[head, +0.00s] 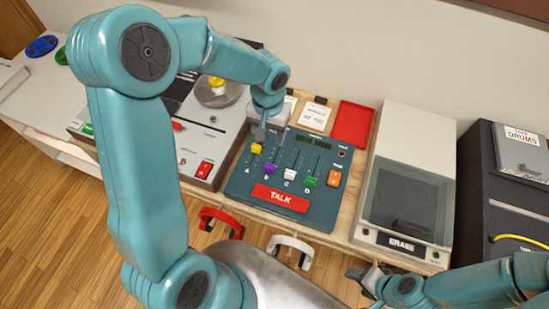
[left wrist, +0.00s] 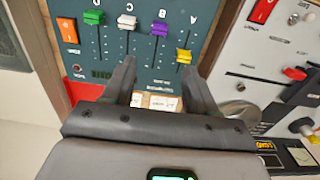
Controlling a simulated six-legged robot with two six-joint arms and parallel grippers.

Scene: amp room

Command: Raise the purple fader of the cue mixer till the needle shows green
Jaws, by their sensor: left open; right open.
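The cue mixer (head: 240,190) is a dark teal panel with faders marked A to D. The purple fader (head: 271,170) sits low in slot B; it also shows in the left wrist view (left wrist: 160,28). The yellow fader (head: 256,149) stands higher in slot A. My left gripper (head: 264,134) is open and empty above the upper part of the mixer. In the left wrist view its fingertips (left wrist: 158,66) point toward the purple fader, apart from it. My right gripper (head: 368,282) is open at the bottom, away from the mixer. I cannot read any needle.
The white fader (head: 290,174) and green fader (head: 309,182) stand right of the purple one. A red TALK bar (head: 281,198) lies below. A tape machine (head: 195,140) is left, a lidded ERASE box (head: 408,190) right. Headphones (head: 290,245) hang at the front edge.

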